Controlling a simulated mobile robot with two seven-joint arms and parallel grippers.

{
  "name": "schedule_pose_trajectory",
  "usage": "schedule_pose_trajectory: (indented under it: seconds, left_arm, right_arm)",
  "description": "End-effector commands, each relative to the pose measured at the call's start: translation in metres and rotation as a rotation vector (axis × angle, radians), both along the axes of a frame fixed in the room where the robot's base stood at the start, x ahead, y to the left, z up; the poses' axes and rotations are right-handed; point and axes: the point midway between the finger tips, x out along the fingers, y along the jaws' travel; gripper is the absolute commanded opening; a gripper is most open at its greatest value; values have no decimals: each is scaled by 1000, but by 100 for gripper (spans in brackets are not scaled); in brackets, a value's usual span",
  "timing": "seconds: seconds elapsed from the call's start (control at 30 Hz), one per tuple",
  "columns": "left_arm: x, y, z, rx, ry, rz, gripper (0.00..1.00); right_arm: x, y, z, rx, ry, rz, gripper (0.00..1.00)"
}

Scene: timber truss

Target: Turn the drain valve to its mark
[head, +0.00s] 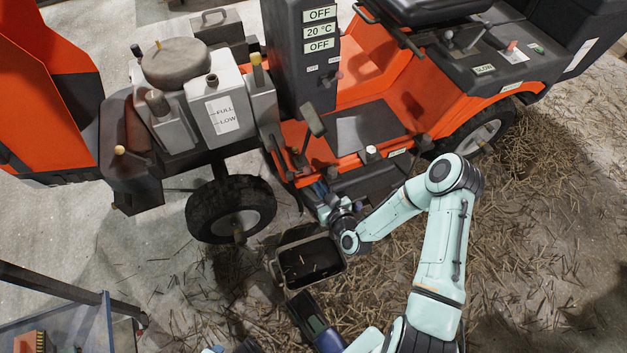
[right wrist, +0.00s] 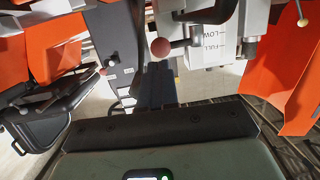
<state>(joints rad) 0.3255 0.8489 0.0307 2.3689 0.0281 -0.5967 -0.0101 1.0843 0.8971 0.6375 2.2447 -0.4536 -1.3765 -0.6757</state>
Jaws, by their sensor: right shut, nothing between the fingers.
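My right gripper (head: 318,193) is at the side of the orange mower (head: 352,137), low under the engine and footplate edge. It also shows in the right wrist view (right wrist: 155,82), with its dark fingers together and nothing between them. Just beyond the fingertips in that view is a short metal lever with a dull red ball knob (right wrist: 160,47). I cannot tell for sure whether this is the drain valve, nor whether the fingers touch it. No valve mark can be made out. In the head view the gripper and mower parts hide this spot.
An open dark pan (head: 284,277) lies on the straw-strewn floor below the right gripper. The front wheel (head: 230,208) is left of it. A tank labelled FULL and LOW (head: 222,112) sits above. A blue-edged bin (head: 85,325) stands at lower left. Floor at right is clear except straw.

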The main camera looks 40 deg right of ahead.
Motion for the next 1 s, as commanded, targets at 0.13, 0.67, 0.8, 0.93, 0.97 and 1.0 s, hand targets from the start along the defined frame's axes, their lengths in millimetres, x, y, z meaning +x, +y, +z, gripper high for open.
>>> schedule_pose_trajectory:
  seconds: [0.13, 0.67, 0.8, 0.93, 0.97, 1.0]
  left_arm:
    - [-15, 2, -16, -2, 52, 3, 43]
    - [-27, 4, -25, -5, 93, 5, 43]
    - [-28, 4, -26, -5, 94, 5, 43]
    - [-27, 4, -24, -5, 92, 5, 43]
    - [-26, 4, -22, -5, 86, 4, 43]
    - [-23, 4, -21, -4, 79, 5, 43]
  right_arm:
    - [24, -6, -7, 1, -1, -1, 0]
    - [41, -10, -8, 0, 1, 1, 0]
    - [46, -14, -8, -6, -3, 31, 0]
    - [55, -18, -8, -5, -1, 80, 0]
    - [56, -18, -8, -3, 0, 81, 0]
    - [57, -20, -8, -3, 0, 80, 0]
